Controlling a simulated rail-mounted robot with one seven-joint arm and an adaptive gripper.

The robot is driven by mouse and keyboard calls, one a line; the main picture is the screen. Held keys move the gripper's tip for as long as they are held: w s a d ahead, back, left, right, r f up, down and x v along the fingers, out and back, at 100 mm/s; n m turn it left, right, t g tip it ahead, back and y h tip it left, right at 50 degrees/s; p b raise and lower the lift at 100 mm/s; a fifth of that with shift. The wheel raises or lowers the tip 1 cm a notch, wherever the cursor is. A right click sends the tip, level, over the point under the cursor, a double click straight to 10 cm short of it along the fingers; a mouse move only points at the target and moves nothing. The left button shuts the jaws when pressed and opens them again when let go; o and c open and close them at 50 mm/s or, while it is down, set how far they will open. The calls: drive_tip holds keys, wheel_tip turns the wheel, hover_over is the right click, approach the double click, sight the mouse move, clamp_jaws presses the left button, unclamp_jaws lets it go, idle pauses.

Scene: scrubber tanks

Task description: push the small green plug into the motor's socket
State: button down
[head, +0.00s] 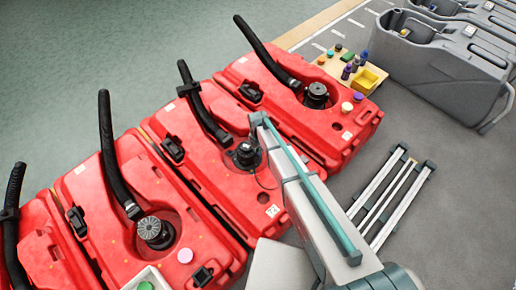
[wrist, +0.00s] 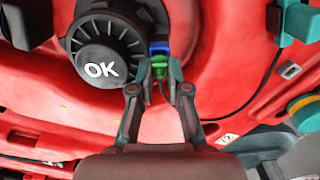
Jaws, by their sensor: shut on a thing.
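The small green plug (wrist: 159,69) sits between the fingertips of my gripper (wrist: 160,88) in the wrist view, and my gripper is shut on it. Directly beyond the plug is a blue socket (wrist: 159,47) on the right side of the black motor marked OK (wrist: 97,45). Plug and socket line up and appear to touch; I cannot tell how deep the plug is. In the head view this motor seems to be the one (head: 243,156) at the end of my arm, on a red tank (head: 186,133). Plug and fingertips cannot be made out there.
Other red tanks with black motors and hoses stand on both sides, one motor (head: 316,95) to the upper right. A board (head: 330,68) with small bottles and a yellow bin (head: 369,79) lies at the back. Grey tanks (head: 440,65) stand right. Metal rails (head: 380,195) lie on the floor.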

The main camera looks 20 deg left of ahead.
drive_tip(key=shift+f, duration=0.4)
drive_tip(key=c, duration=0.6)
unclamp_jaws()
drive_tip(key=shift+r+p, duration=1.65)
drive_tip(key=shift+r, duration=2.6)
